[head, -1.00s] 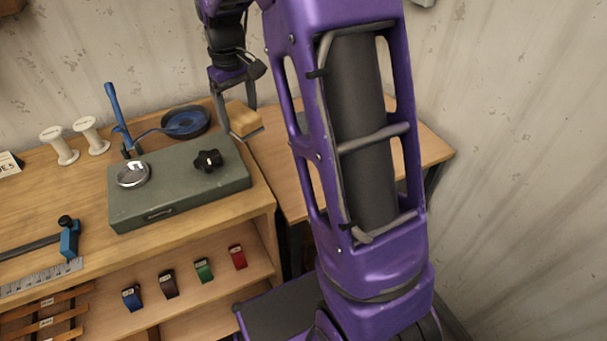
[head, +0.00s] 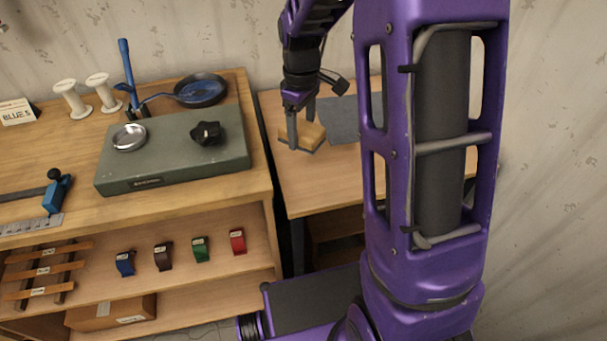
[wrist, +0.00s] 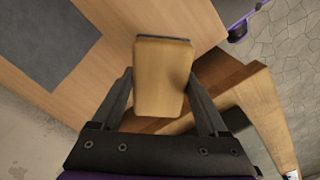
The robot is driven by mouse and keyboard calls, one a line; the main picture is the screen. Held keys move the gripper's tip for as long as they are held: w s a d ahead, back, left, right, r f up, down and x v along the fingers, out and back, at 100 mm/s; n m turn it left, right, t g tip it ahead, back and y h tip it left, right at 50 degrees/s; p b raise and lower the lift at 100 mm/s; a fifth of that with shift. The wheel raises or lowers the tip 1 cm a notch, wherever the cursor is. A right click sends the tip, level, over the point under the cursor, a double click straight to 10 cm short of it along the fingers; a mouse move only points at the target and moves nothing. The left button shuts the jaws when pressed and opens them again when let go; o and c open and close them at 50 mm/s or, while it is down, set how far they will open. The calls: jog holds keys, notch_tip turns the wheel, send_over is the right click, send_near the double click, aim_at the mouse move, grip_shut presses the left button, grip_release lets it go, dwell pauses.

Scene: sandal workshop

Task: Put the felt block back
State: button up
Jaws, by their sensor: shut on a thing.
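The felt block (head: 305,139) is a tan wooden block with a thin grey layer on one face. My gripper (head: 302,128) is shut on it, and in the wrist view the block (wrist: 163,78) sits between the two fingers. My gripper holds it over the left part of the side table (head: 305,182), to the left of a grey mat (head: 340,120). I cannot tell whether the block touches the tabletop. Part of the mat is hidden behind my arm in the head view; it also shows at upper left in the wrist view (wrist: 45,40).
The workbench to the left carries a green-grey box (head: 175,155) with a black knob, a blue hand press (head: 128,75), a dark pan (head: 201,90) and white spools (head: 72,99). A narrow gap separates bench and side table. The side table's front is clear.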

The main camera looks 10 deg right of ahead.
aim_at(302, 170)
notch_tip(302, 170, down, 10)
jog(key=shift+r+b, duration=0.15)
jog(key=shift+b, duration=0.45)
jog(key=o, duration=1.2)
notch_tip(302, 170, up, 12)
jog(key=shift+r+p, duration=0.1)
jog(key=shift+p, duration=0.85)
